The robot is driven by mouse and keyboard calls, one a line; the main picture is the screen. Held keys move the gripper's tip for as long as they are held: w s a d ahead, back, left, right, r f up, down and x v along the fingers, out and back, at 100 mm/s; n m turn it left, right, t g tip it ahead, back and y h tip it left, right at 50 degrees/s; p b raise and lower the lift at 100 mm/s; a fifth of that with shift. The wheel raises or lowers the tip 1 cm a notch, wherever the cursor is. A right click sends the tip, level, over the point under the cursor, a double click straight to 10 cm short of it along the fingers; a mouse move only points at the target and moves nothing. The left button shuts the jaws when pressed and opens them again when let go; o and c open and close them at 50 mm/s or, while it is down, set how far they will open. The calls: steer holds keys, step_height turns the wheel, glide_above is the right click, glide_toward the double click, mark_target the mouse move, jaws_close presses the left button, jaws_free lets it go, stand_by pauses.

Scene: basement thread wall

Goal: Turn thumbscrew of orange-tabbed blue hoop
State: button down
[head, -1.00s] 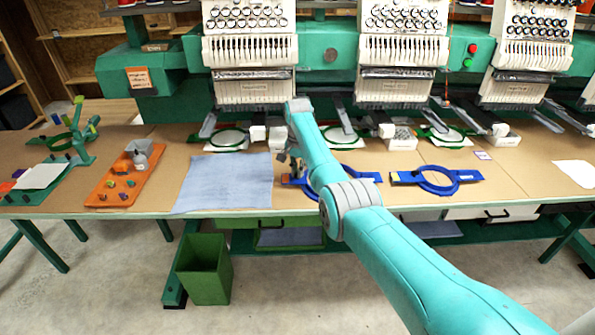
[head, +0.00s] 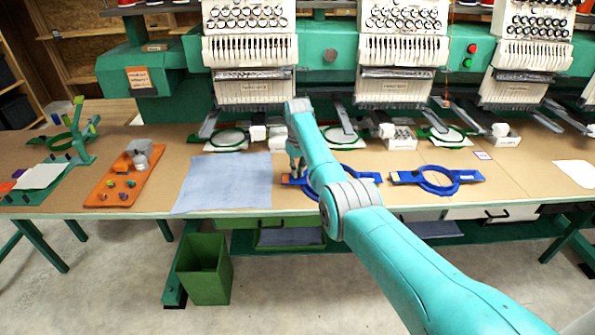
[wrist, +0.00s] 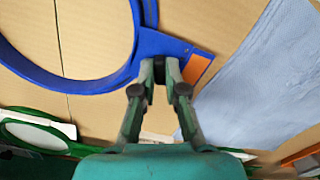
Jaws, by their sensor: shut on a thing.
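The blue hoop with an orange tab (head: 361,177) lies flat on the table, partly behind my arm in the head view. In the wrist view, its blue ring (wrist: 100,82) fills the upper left, and the orange tab (wrist: 197,68) lies just right of my fingertips. My gripper (wrist: 160,70) is at the ring's edge beside the tab, shut on a small part there. The fingertips mostly hide that part, which sits where the thumbscrew would be. In the head view, my gripper (head: 297,176) points down at the hoop's left end.
A second blue hoop (head: 455,186) lies to the right. A pale blue cloth (head: 225,182) lies left of my gripper. An orange tray (head: 118,190) stands farther left. Embroidery machine heads (head: 250,55) and green hoops (head: 228,138) line the back. Brown table surface is clear between.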

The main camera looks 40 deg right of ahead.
steer(key=n, duration=0.7)
stand_by(0.6)
steer(key=c, duration=1.2)
jaws_free()
step_height(320, 180, up, 12)
